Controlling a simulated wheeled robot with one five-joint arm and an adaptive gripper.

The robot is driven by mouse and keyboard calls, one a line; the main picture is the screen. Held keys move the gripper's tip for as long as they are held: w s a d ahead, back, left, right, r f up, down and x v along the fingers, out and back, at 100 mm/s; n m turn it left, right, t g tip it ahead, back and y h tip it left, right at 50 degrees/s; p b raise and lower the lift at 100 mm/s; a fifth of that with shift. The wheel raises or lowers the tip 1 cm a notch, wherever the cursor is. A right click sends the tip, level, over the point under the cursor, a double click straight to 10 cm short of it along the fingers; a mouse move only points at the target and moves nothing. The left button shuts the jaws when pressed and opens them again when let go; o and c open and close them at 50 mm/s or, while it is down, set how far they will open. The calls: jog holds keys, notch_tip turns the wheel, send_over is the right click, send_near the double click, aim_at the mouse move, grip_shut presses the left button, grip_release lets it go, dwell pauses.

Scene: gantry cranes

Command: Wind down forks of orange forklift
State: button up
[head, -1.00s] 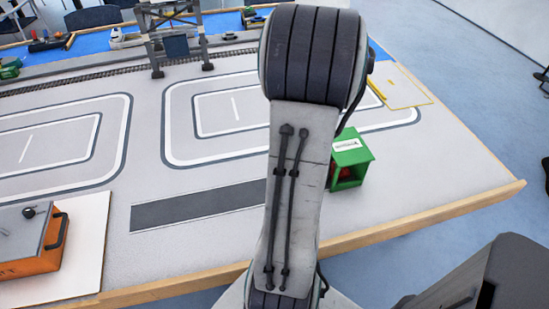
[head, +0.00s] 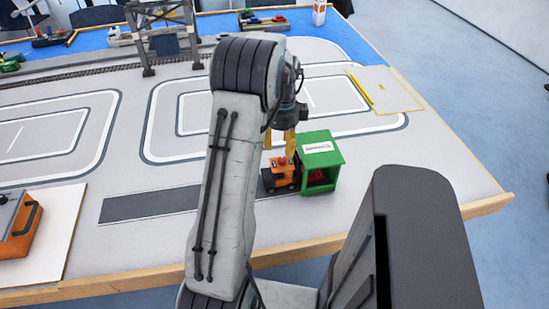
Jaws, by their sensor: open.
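The orange forklift (head: 283,179) is a small toy on the table, close to the left side of a green open-fronted box (head: 322,152). It has a red part on top (head: 282,161) and a dark part at its left. My gripper (head: 280,149) points down with yellow fingers, just above the forklift. The fingers are spread apart and nothing shows between them. My arm partly hides the gripper and the area to its left. The forks cannot be told clearly at this size, and I cannot tell whether a finger touches the red part.
An orange case (head: 20,232) with a black handle sits on a white board (head: 58,235) at the left. A grey gantry crane (head: 160,40) stands at the back over rails. A dark strip (head: 150,204) lies on the table. The wooden edge (head: 480,206) borders the front.

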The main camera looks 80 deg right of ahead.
aim_at(281, 158)
jog(key=shift+f, duration=3.05)
jog(key=shift+c, duration=0.4)
